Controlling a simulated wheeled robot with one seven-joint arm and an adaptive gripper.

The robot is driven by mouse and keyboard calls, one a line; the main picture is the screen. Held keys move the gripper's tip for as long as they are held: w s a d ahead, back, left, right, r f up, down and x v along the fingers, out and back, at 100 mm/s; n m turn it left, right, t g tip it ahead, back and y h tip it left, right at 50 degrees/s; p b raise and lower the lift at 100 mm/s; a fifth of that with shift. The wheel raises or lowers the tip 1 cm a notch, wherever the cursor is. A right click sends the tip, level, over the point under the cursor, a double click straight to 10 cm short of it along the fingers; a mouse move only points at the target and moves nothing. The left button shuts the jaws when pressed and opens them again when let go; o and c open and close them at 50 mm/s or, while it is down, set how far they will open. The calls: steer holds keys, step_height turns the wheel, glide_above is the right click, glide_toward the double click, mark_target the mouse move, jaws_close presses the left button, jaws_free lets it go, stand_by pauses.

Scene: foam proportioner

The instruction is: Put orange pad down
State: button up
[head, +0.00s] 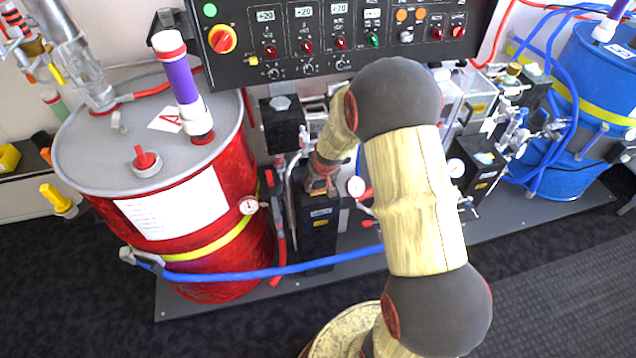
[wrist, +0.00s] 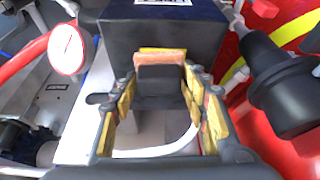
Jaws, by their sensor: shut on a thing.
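The orange pad (wrist: 160,57) shows in the wrist view as a thin salmon-orange strip with a yellow layer behind it and a dark block below it. It lies between the tips of my gripper (wrist: 160,88), whose yellow-lined fingers are closed on it from both sides. The pad is right by a black box (wrist: 170,28); I cannot tell whether it touches the box. In the head view my gripper (head: 319,184) is low over the black box (head: 318,228) beside the red drum, and the pad is too small to make out clearly.
A red drum (head: 180,230) stands close on the left, with a blue hose (head: 270,272) across its front. A pressure gauge (head: 356,187) is just right of my gripper. A control panel (head: 335,35) is behind, and a blue drum (head: 590,90) stands far right.

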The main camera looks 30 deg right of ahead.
steer(key=o, duration=1.1)
steer(key=shift+s+f, duration=0.1)
steer(key=shift+f, duration=0.45)
steer(key=shift+r, duration=0.1)
steer(key=shift+r+p, duration=0.65)
steer(key=shift+p, duration=0.05)
steer(key=s+a+r+n+p, duration=0.15)
steer(key=s+a+r, duration=0.3)
steer(key=r, duration=0.75)
steer(key=s+a+r+p, duration=0.2)
steer(key=s+a+r, duration=0.25)
steer(key=r, duration=0.85)
steer(key=s+a+r, duration=0.3)
steer(key=s+r, duration=0.2)
steer(key=s, duration=0.4)
steer(key=s+a+r+t+y, duration=0.1)
steer(key=s+a+r, duration=0.3)
steer(key=s, duration=0.6)
step_height(320, 180, up, 2)
steer(key=shift+s+a+r+n, duration=0.15)
steer(key=shift+a+n, duration=0.15)
steer(key=shift+n, duration=0.15)
